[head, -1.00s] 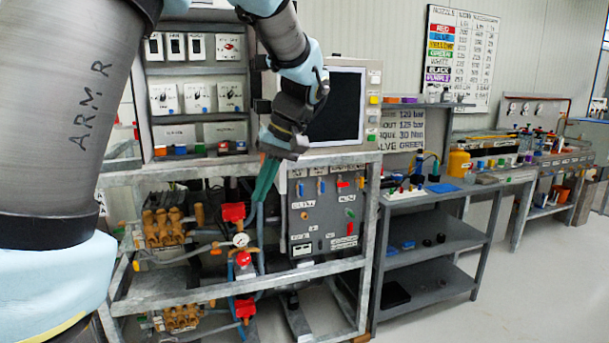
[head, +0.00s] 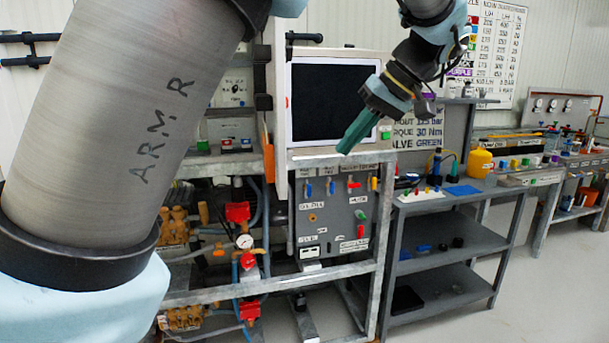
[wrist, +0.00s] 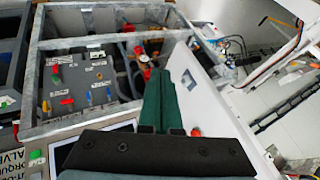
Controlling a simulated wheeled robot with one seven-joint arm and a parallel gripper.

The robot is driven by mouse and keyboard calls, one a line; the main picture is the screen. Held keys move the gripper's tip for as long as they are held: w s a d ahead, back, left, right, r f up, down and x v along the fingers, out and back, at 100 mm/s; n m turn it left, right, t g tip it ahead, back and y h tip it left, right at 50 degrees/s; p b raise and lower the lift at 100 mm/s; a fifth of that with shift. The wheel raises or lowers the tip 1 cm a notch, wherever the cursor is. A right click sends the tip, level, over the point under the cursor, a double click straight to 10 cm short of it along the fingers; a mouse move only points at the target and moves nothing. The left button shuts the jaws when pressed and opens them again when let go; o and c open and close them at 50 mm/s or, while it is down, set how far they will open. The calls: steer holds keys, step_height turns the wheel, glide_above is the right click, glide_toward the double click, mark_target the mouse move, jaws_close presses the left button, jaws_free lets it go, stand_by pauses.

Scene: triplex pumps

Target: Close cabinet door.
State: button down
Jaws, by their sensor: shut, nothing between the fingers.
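The cabinet (head: 232,75) stands on the bench left of the monitor, partly hidden by my arm. Its door (head: 282,130) seems to stand open towards me, seen almost edge-on as a tall pale strip with a small red mark. In the wrist view, a pale panel (wrist: 212,95) that looks like this door lies right of my fingers. The fingers also fill the middle of the wrist view (wrist: 158,75).
The monitor (head: 333,100) is behind my gripper. Below is a metal frame (head: 340,278) with a valve panel (head: 335,215), red valves and a gauge (head: 244,241). A grey shelf cart (head: 440,245) stands to the right. Open floor lies front right.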

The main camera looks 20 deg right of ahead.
steer(key=w+a+f+p, duration=0.3)
steer(key=w+a+f, duration=0.2)
steer(key=a+f, duration=0.2)
steer(key=shift+w+a+f, duration=0.15)
steer(key=shift+a+f, duration=0.2)
steer(key=shift+f, duration=0.05)
steer(key=shift+a, duration=0.15)
